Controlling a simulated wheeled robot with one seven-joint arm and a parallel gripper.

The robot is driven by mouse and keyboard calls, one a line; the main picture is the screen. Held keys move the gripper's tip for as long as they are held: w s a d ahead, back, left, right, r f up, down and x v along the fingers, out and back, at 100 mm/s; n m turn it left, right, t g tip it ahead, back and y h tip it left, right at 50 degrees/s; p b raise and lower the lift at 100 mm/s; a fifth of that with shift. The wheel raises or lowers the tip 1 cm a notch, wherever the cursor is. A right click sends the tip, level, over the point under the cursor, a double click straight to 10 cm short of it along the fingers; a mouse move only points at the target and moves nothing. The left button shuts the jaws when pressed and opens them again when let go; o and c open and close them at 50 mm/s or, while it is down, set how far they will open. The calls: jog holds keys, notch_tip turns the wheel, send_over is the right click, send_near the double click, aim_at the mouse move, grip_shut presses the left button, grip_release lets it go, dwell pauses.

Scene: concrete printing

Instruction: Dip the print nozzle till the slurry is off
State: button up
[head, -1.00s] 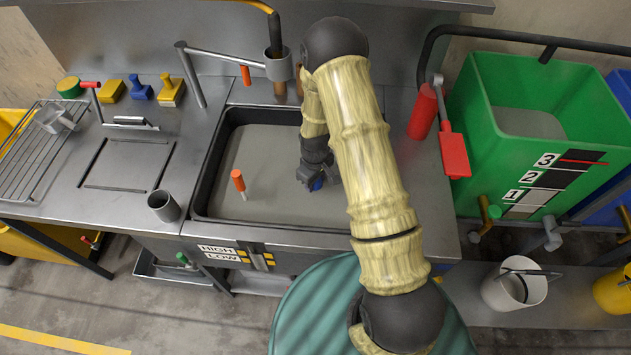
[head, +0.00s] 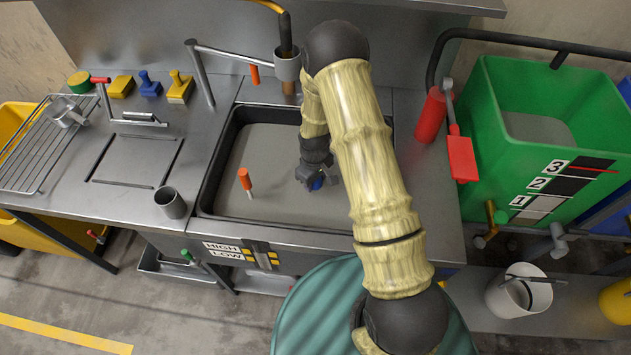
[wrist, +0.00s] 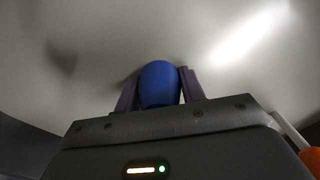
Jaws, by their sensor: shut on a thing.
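My gripper (head: 313,180) is low in the basin (head: 207,180), at or just above the grey liquid (head: 265,160). It is shut on a blue rounded piece, which I take to be the print nozzle (wrist: 159,84). In the wrist view the blue piece sits between the two dark fingers, against the pale grey surface. Only a bit of blue shows in the head view (head: 317,185). The nozzle's far end is hidden, so I cannot tell how deep it is or whether slurry clings to it.
An orange-handled tool (head: 245,179) stands upright in the liquid left of my gripper. A grey cup (head: 171,203) stands left of the basin. A red bottle (head: 430,114) and green bin (head: 570,120) are to the right. A pipe with a holder (head: 287,66) is behind.

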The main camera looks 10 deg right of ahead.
jog(key=shift+s+d, duration=0.3)
jog(key=shift+d, duration=0.65)
jog(key=shift+a, duration=0.1)
jog(key=shift+w+a, duration=0.3)
jog(key=shift+a, duration=0.55)
jog(key=shift+s+d, duration=0.3)
jog(key=shift+d, duration=0.65)
jog(key=shift+a, duration=0.15)
jog(key=shift+w+a, duration=0.3)
jog(key=shift+a, duration=0.5)
dwell(0.5)
